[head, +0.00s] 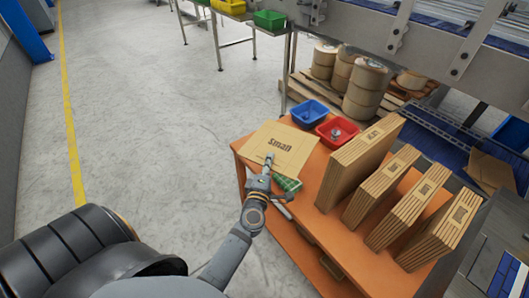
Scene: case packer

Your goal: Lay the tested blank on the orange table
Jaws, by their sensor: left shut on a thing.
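A flat brown cardboard blank (291,158) with dark print is over the far left corner of the orange table (322,238), roughly level. I cannot tell whether it rests on the tabletop or is held just above it. My left gripper (268,161) is shut on the blank's near edge. My right gripper is not in view.
A blue bin (310,113) and a red bin (337,131) with small parts stand behind the blank. Several stacks of folded cardboard (350,170) stand upright on the right of the table. A green item (288,183) and a tool (282,206) lie near the gripper.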

